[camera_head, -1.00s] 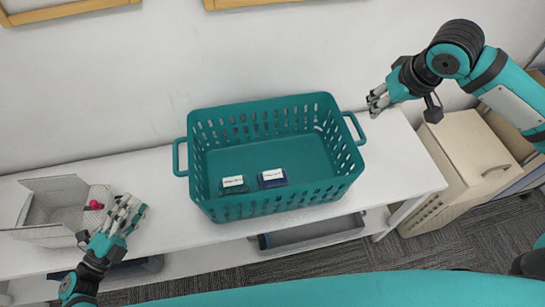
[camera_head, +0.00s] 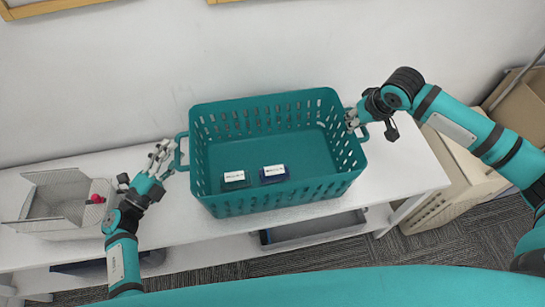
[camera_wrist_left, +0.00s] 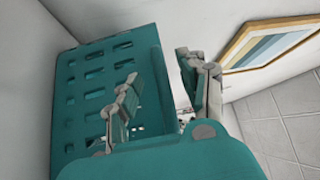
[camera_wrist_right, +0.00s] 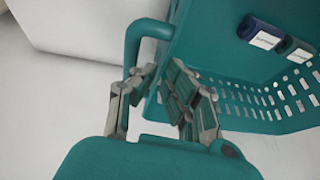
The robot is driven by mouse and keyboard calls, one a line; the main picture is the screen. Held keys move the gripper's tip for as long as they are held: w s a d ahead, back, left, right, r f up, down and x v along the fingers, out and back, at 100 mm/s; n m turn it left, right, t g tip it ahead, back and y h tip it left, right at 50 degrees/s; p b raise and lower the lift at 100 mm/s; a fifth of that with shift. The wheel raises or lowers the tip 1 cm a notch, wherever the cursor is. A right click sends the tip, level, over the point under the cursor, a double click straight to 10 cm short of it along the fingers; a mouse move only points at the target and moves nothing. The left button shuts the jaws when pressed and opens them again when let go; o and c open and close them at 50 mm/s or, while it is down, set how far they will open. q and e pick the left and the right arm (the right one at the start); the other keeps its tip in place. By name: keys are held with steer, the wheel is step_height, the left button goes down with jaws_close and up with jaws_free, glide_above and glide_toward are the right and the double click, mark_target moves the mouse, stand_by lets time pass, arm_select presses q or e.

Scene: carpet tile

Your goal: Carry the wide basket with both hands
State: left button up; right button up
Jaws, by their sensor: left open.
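The wide teal basket (camera_head: 280,198) stands upright on the white table, with slotted sides and a loop handle at each end. It holds two small labelled items, one dark teal (camera_head: 235,180) and one blue (camera_head: 273,175). My left gripper (camera_head: 163,157) is open beside the left handle (camera_head: 180,152); the basket also shows in the left wrist view (camera_wrist_left: 85,90). My right gripper (camera_head: 352,120) is at the right handle (camera_head: 363,127). In the right wrist view its fingers (camera_wrist_right: 160,95) are apart, close to the handle (camera_wrist_right: 135,45); where the handle passes them is partly hidden.
A white table (camera_head: 405,175) bears the basket. A wire-mesh box (camera_head: 65,215) with a red item (camera_head: 96,198) is at its left end. A beige cabinet (camera_head: 460,170) stands on the right. The wall is close behind. A grey tray (camera_head: 315,230) lies on the shelf below.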

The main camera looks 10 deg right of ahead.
arm_select(q)
steer(key=shift+x, duration=1.45)
arm_select(e)
steer(key=shift+x, duration=1.4)
arm_select(q)
steer(key=shift+c, duration=1)
arm_select(e)
jaws_close()
arm_select(q)
jaws_close()
arm_select(e)
steer(key=shift+r, duration=0.15)
